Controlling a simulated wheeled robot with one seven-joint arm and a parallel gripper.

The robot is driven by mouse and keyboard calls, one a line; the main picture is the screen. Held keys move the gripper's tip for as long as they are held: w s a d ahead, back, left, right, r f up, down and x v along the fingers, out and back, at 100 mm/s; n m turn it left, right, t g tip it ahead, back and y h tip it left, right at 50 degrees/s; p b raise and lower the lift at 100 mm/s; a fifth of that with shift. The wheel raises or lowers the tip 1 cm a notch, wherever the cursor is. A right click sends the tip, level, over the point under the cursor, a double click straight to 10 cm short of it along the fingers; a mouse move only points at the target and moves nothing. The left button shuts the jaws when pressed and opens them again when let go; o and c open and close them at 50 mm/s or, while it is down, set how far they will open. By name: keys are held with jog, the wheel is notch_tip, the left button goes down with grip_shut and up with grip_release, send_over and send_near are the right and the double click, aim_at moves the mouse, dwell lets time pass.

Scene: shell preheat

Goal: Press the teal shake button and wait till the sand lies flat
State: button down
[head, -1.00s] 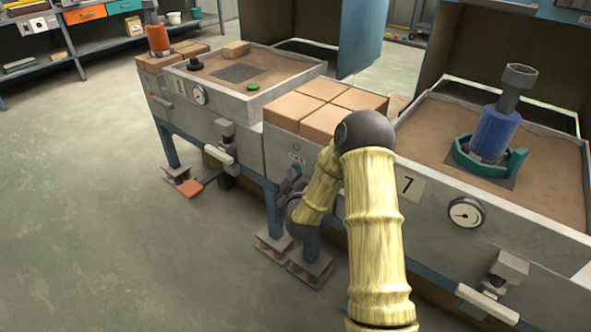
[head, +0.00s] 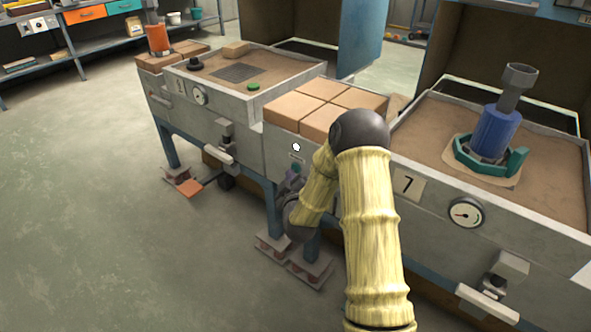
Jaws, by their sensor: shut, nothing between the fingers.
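The teal shake button (head: 295,168) shows as a small teal patch on the front panel between the two sand boxes, partly hidden by my gripper. A round white lamp (head: 296,147) above it is lit. My gripper (head: 292,177) is shut and empty, just below the button; I cannot tell if it touches. The sand (head: 556,170) in the right box, marked 7, looks mostly level. A pale ragged-edged patch (head: 510,180) lies around the foot of the blue cylinder (head: 495,132) and its teal holder (head: 515,163). The left box's sand (head: 290,65) looks flat around a dark plate (head: 237,72).
Tan blocks (head: 325,105) sit on top between the boxes, close to my arm. A gauge (head: 466,213) is on the right box's front. An orange pedal (head: 190,188) stands near the floor at left. The floor (head: 90,220) at left is clear.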

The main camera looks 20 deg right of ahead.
jog(key=shift+s+a, duration=0.15)
jog(key=shift+a, duration=0.05)
jog(key=s+a, duration=0.1)
jog(key=a, duration=0.1)
jog(key=s+a, duration=0.2)
jog(key=shift+b, duration=0.3)
dwell(0.3)
jog(key=shift+r, duration=0.1)
dwell(0.6)
jog(key=s+r+m+g+y+p, duration=0.1)
jog(key=s+r+m+g+p, duration=0.25)
jog(key=s, duration=0.55)
jog(key=s+d+r+m+g+y+p, duration=0.1)
jog(key=s+r+m+g, duration=0.1)
jog(key=s+r+g, duration=0.5)
jog(key=s+m+g+p, duration=0.2)
jog(key=s+m+g, duration=0.15)
jog(key=s, duration=0.75)
notch_tip(320, 180, up, 38)
jog(key=p, duration=3.8)
jog(key=shift+s+n, duration=0.15)
jog(key=shift+n, duration=0.25)
